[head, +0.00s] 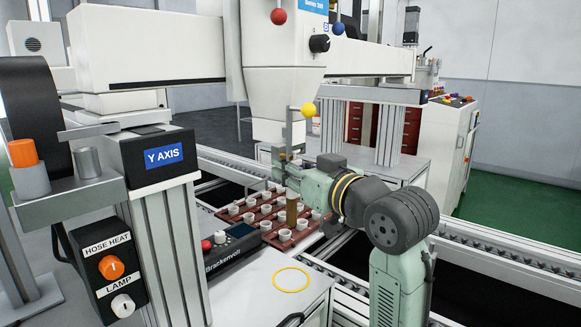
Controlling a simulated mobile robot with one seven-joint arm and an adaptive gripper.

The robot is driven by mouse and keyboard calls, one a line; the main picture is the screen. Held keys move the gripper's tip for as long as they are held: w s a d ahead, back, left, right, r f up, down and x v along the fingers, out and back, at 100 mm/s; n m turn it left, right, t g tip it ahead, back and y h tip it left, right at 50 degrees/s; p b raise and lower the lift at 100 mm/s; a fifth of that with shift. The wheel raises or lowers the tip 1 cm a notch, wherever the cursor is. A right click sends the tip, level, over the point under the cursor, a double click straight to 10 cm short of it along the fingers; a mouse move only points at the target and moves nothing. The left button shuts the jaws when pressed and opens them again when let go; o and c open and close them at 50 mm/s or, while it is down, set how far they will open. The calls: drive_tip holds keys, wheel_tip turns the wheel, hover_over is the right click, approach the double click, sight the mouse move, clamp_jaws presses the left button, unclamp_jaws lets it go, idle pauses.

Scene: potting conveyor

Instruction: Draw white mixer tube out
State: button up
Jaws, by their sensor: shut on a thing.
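My gripper (289,164) is at the lower end of the white dispensing head (272,95), reaching in from the right. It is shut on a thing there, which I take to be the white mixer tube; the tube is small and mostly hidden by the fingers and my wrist. I cannot tell whether the tube is still seated in the head. A brown upright cylinder (292,207) shows just below my gripper, over the trays.
Reddish-brown trays (268,228) with several white cups stand on the conveyor below. A Brackenvolt control box (232,245) sits at their front left. A yellow ring (291,279) lies on the white bench. The Y AXIS post (160,155) blocks the left. Yellow, red and blue knobs stick out around the head.

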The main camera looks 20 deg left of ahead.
clamp_jaws()
drive_tip(key=shift+d, duration=0.1)
drive_tip(key=shift+s+d, duration=0.25)
drive_tip(key=shift+d, duration=0.4)
drive_tip(key=shift+s+d, duration=0.25)
drive_tip(key=shift+d, duration=0.4)
drive_tip(key=shift+s+d, duration=0.25)
drive_tip(key=shift+d, duration=0.4)
drive_tip(key=shift+d, duration=0.25)
drive_tip(key=shift+w+v, duration=0.25)
drive_tip(key=shift+v, duration=1)
